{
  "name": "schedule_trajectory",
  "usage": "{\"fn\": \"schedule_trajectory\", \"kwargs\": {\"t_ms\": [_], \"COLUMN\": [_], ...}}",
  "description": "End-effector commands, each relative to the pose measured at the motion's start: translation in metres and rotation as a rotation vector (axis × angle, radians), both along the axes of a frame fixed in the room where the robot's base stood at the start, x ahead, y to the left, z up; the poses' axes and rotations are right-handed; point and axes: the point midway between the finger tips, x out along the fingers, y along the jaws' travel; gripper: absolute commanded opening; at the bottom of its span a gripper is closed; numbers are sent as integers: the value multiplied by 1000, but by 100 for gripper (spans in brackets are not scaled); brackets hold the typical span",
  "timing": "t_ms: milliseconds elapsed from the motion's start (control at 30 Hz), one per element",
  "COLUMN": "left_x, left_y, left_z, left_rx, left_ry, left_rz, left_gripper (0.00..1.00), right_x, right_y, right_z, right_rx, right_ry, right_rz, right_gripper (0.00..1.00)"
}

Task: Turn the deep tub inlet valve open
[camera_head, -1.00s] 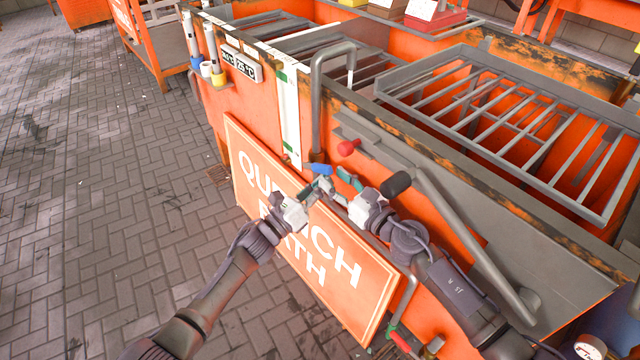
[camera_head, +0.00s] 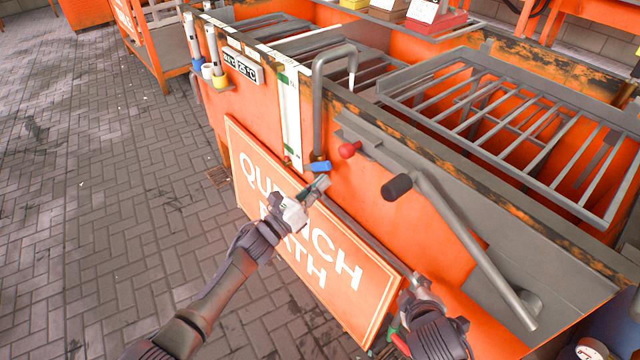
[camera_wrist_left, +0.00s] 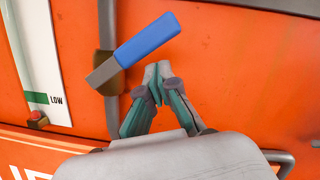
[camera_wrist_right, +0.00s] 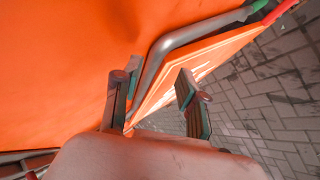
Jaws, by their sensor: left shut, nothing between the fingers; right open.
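The inlet valve has a blue lever (camera_head: 320,166) on a grey pipe (camera_head: 317,105) that bends over the tub's rim. In the left wrist view, the blue lever (camera_wrist_left: 150,38) slants up and right across the pipe from the brass-coloured valve body (camera_wrist_left: 105,70). My left gripper (camera_head: 322,182) is shut and empty just below the lever; in the left wrist view its fingertips (camera_wrist_left: 157,75) sit close under the lever, and I cannot tell whether they touch it. My right gripper (camera_head: 413,282) is open and empty, low by the sign's right edge. Its fingers (camera_wrist_right: 152,82) also show in the right wrist view.
The QUENCH BATH sign (camera_head: 300,235) leans out below the valve. A lower pipe with a red and green handle (camera_head: 398,340) is near my right gripper. Paving at left is clear.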

Motion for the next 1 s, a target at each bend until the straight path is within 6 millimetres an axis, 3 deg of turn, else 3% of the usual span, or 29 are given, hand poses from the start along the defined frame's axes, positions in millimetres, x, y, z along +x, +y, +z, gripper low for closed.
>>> {"fn": "schedule_trajectory", "kwargs": {"t_ms": [33, 200, 400, 1000], "left_x": [0, 0, 0, 1], "left_y": [0, 0, 0, 1], "left_z": [0, 0, 0, 7], "left_rx": [0, 1, 0, -55], "left_ry": [0, 1, 1, 76], "left_rz": [0, 0, -1, 0], "left_gripper": [0, 0, 0, 0], "right_x": [-25, -94, -138, -140], "right_y": [-1, 5, 15, 18], "right_z": [-10, -28, -31, -54], "right_rx": [119, 415, 562, 577], "right_ry": [81, 316, 465, 500], "right_rz": [-100, -382, -548, -574], "right_gripper": [42, 42, 42, 42]}}
